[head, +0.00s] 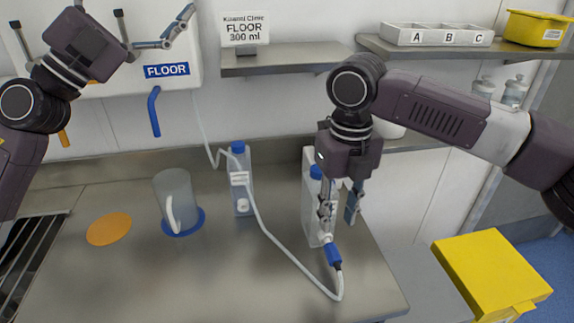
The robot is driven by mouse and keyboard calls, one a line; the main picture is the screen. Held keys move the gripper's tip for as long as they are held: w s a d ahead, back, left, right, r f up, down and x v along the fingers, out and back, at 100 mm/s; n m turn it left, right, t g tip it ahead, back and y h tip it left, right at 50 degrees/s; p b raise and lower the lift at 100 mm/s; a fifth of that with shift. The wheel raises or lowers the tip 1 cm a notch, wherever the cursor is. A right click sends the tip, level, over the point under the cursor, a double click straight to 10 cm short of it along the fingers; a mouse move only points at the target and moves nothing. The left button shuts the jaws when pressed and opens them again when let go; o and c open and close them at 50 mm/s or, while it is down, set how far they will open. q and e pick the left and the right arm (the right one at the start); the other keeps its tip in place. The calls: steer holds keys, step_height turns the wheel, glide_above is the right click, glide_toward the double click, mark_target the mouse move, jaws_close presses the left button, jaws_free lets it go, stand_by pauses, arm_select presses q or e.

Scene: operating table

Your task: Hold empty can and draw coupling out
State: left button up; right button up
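A translucent white can (309,213) with a blue cap stands at the table's right, partly hidden behind my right gripper. A blue coupling (333,254) on the end of a white hose (277,242) sits at a white fitting low on this can. My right gripper (339,208) points down, with its fingers apart; one is in front of the can, the other to its right, just above the coupling. I cannot tell if they touch the can. A second can (241,195) with a blue cap stands left of it. My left gripper (178,27) is raised at upper left, empty, its fingers apparently spread.
A grey jug (175,196) stands on a blue disc (193,222), beside an orange disc (109,229). A FLOOR dispenser (185,78) hangs on the wall. Shelves (285,64) jut out above. A yellow bin (490,270) stands right of the table. The front middle of the table is clear.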

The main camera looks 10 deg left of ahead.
arm_select(q)
steer(key=w+d+f+n+g, duration=0.25)
steer(key=d+f, duration=0.35)
steer(key=f, duration=0.3)
steer(key=n+g+h, duration=0.1)
steer(key=n+g, duration=0.7)
steer(key=g, duration=0.3)
glide_above(307, 193)
steer(key=v, duration=0.5)
step_height(307, 193, down, 26)
steer(key=shift+t, duration=0.35)
steer(key=f, duration=0.7)
steer(key=shift+w+d, duration=0.1)
steer(key=shift+d, duration=0.1)
steer(key=x, duration=0.7)
steer(key=shift+d, duration=0.25)
steer(key=shift+w, duration=0.1)
